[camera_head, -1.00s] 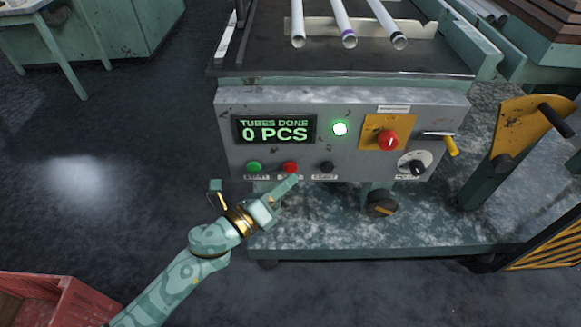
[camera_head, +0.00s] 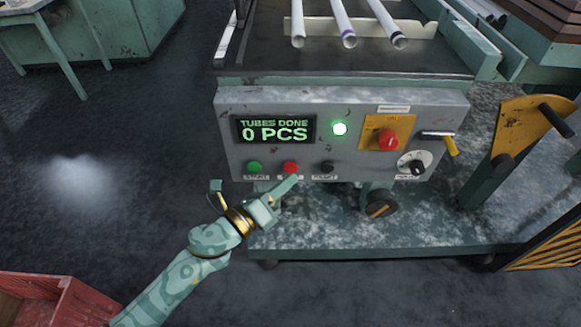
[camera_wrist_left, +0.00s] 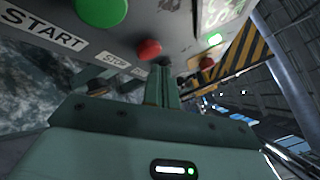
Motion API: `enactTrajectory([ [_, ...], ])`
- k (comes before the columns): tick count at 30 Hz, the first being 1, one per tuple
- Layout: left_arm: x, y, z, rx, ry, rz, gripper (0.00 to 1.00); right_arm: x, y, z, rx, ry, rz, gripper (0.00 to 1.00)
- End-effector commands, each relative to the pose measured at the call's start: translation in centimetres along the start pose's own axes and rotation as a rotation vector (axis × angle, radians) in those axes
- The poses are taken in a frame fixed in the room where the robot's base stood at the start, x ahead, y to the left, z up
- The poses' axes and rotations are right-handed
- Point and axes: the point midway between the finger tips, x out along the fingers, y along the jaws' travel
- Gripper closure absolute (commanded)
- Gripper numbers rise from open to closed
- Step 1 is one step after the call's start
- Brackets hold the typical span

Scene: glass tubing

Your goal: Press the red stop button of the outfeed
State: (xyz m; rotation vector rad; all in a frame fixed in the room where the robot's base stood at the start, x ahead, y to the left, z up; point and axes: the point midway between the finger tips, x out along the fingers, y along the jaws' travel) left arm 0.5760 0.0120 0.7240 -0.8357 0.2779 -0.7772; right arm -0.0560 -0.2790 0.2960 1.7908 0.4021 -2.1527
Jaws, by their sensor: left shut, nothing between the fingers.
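The red stop button (camera_head: 290,168) is on the front of the grey control panel (camera_head: 240,97), between a green button (camera_head: 254,167) and a black button (camera_head: 327,167). My left gripper (camera_head: 295,179) is shut and empty, its fingertips just below and right of the red button, over part of its label. In the left wrist view, the red button (camera_wrist_left: 149,49) is just left of the shut fingers (camera_wrist_left: 160,72), with the STOP label (camera_wrist_left: 115,60) below left of it. I see no contact with the button. My right gripper is out of view.
A red emergency knob (camera_head: 388,140) on a yellow plate, a lit green lamp (camera_head: 340,129) and a rotary switch (camera_head: 416,167) share the panel. The display (camera_head: 274,130) reads 0 PCS. Tubes (camera_head: 345,25) lie above. A red crate (camera_head: 75,305) stands lower left.

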Motion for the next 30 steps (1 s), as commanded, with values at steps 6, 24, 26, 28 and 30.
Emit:
enactTrajectory([
  [6,0.26,0.18,0.18,0.000,0.000,0.000,1.00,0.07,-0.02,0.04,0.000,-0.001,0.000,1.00],
  [24,0.65,0.43,0.49,0.000,0.000,0.000,1.00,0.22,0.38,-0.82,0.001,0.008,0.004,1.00],
  [26,0.70,0.46,0.52,0.000,0.000,0.000,1.00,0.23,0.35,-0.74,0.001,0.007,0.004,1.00],
  [28,0.76,0.51,0.56,0.000,0.000,0.000,1.00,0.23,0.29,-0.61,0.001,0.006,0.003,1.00],
  [30,0.81,0.55,0.60,0.000,0.000,0.000,1.00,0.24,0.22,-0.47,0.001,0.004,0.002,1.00],
])
